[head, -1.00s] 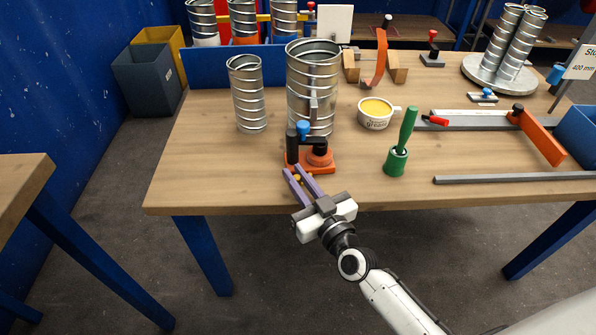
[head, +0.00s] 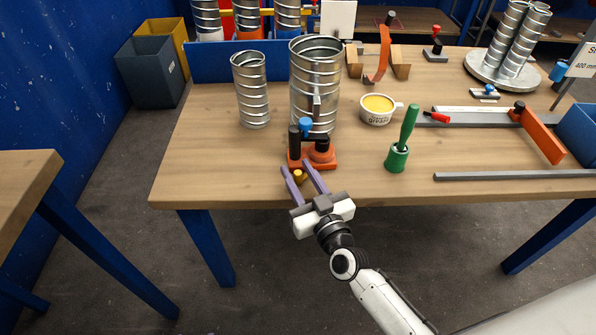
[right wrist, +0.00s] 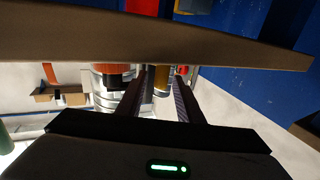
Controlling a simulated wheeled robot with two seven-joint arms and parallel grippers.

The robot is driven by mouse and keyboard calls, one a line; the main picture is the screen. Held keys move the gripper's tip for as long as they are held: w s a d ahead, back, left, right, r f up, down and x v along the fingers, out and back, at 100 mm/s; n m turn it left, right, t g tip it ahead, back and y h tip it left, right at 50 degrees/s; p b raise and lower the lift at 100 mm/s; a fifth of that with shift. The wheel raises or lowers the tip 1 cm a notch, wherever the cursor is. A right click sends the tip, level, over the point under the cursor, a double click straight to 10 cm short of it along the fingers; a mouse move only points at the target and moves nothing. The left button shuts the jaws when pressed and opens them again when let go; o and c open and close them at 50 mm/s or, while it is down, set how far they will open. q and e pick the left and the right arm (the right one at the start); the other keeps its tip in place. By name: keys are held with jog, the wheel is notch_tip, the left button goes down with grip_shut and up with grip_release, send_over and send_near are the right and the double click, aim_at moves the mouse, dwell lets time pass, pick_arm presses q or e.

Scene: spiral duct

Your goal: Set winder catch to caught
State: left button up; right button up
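The winder is an orange base (head: 325,155) at the table's front edge, with a blue knob (head: 305,126) and black upright parts. A small brass-yellow knob (head: 299,176) sticks out at its front; I take it to be the winder catch, but cannot tell its setting. My right gripper (head: 295,164) is open, its purple fingers on either side of the brass knob. In the right wrist view, the brass knob (right wrist: 162,82) shows between the fingers (right wrist: 157,85), with gaps; contact is not visible. My left gripper is out of view.
A large spiral duct (head: 314,75) stands right behind the winder, a thinner duct (head: 250,90) to its left. A green-handled tool (head: 403,140) and a grease tub (head: 376,109) stand to the right. Bare tabletop (head: 205,165) lies to the left.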

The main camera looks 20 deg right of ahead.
jog(key=s+d, duration=0.1)
jog(key=s, duration=0.8)
jog(key=shift+s+p, duration=0.3)
jog(key=shift+s, duration=0.1)
